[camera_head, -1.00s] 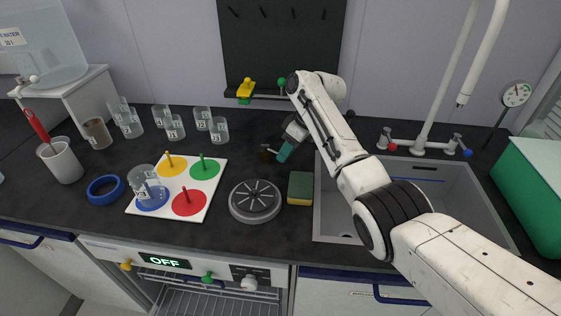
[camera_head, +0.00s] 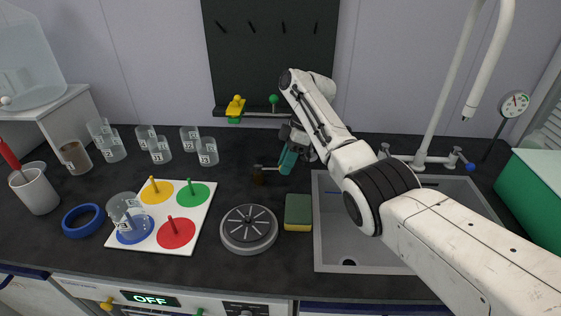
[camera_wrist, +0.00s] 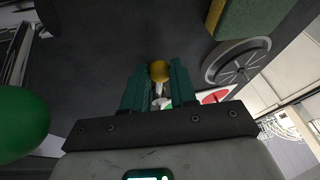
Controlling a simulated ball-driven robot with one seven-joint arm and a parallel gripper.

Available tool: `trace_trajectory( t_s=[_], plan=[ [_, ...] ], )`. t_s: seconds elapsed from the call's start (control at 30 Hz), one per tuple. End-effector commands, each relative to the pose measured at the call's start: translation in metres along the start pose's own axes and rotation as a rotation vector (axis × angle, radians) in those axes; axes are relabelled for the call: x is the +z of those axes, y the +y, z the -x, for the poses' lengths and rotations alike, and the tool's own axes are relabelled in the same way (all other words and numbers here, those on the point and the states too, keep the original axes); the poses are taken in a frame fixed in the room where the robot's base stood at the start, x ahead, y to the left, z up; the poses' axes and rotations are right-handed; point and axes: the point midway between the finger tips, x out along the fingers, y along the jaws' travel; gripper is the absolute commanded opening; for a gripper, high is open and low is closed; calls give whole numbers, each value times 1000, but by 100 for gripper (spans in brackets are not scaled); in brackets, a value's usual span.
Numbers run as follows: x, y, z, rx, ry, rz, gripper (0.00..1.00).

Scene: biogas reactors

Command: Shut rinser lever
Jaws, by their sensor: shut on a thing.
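The round grey rinser (camera_head: 249,229) with spokes is set on the dark counter, left of the sink. Behind it is a short thin rod with a dark yellow-brown knob (camera_head: 258,176), which looks like the rinser lever. My gripper (camera_head: 287,160) has teal fingers at the rod's right end. In the wrist view a yellow knob (camera_wrist: 159,70) shows between the fingertips of my gripper (camera_wrist: 158,84), with a pale stalk behind it. The fingers are shut on this lever; their exact contact is hard to see. The rinser also shows in the wrist view (camera_wrist: 238,66).
A sponge (camera_head: 298,212) lies right of the rinser, beside the sink (camera_head: 333,255). A white board (camera_head: 186,242) with coloured discs and a beaker is on the left. Yellow (camera_head: 236,104) and green (camera_head: 273,100) knobs are at the wall rail. Several beakers stand farther left.

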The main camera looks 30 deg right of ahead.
Motion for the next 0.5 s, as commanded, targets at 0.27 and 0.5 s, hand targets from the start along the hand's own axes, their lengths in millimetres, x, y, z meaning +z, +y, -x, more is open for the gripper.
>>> trace_trajectory(
  t_s=[0.27,0.5],
  plan=[
    [0,1,1,4,-1,6,0],
    [0,1,1,4,-1,5,38]
  ],
)
